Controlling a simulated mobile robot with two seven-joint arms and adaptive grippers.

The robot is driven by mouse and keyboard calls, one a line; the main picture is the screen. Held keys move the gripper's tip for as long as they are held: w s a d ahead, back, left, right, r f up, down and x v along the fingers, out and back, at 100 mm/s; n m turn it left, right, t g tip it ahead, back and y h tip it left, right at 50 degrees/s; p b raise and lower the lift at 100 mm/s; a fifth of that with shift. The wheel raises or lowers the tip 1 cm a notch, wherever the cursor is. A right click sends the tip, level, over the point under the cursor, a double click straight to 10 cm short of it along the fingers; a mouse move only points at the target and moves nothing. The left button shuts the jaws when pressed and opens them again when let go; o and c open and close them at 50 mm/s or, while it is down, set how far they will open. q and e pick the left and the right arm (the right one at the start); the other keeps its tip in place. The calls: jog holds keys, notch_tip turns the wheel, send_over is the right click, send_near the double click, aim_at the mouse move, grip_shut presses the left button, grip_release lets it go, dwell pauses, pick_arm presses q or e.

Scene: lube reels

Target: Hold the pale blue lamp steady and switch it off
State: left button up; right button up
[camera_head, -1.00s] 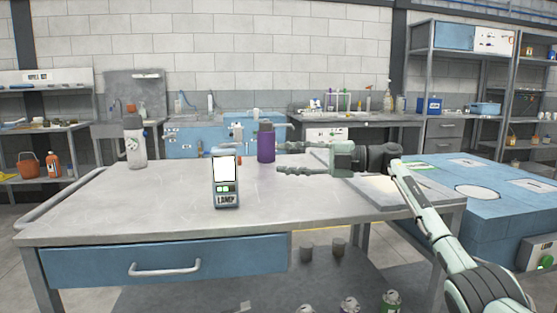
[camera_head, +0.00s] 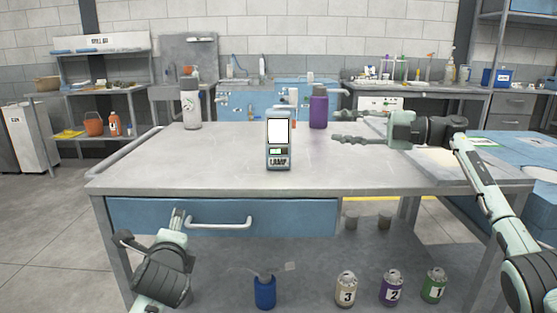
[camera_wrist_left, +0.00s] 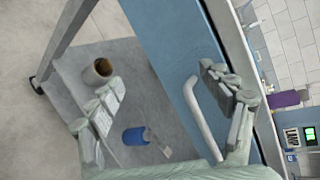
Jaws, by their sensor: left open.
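The pale blue lamp (camera_head: 278,164) stands upright on the grey workbench, its panel lit white, with a small green-lit part below and the label LAMP. It shows sideways at the right edge of the left wrist view (camera_wrist_left: 291,156). My left gripper (camera_head: 178,220) is open and empty, low in front of the bench by the blue drawer; its spread fingers (camera_wrist_left: 170,105) show in the left wrist view. My right gripper (camera_head: 340,126) looks open and empty, above the bench to the right of the lamp, apart from it, fingers pointing left.
A purple bottle (camera_head: 318,110) stands behind the lamp and a white bottle (camera_head: 190,108) at the back left. The drawer handle (camera_head: 219,222) juts out beside my left gripper. Several cans, one a blue can (camera_head: 265,292), stand on the lower shelf. The bench top (camera_head: 215,160) around the lamp is mostly clear.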

pick_arm(q)
jog(key=w+d+r+m, duration=0.1)
jog(key=r, duration=0.2)
jog(key=w+d+r+m+t, duration=0.1)
jog(key=r, duration=0.3)
jog(key=w+d+r+m+t, duration=0.1)
jog(key=r, duration=0.2)
jog(key=shift+d+r+m, duration=0.15)
jog(key=shift+m, duration=0.25)
jog(key=w+d+r+m+t, duration=0.1)
jog(key=w+d+r+m, duration=0.1)
jog(key=d+r+m, duration=0.15)
jog(key=m+t+h, duration=0.2)
jog(key=m+h, duration=0.2)
jog(key=m, duration=0.6)
send_near(278, 137)
jog(key=w, duration=0.3)
jog(key=shift+w+a+r+n, duration=0.1)
jog(key=shift+w+a+n, duration=0.05)
jog(key=shift+w+n, duration=0.1)
jog(key=shift+w, duration=3.85)
jog(key=c, duration=1.6)
pick_arm(e)
grip_shut()
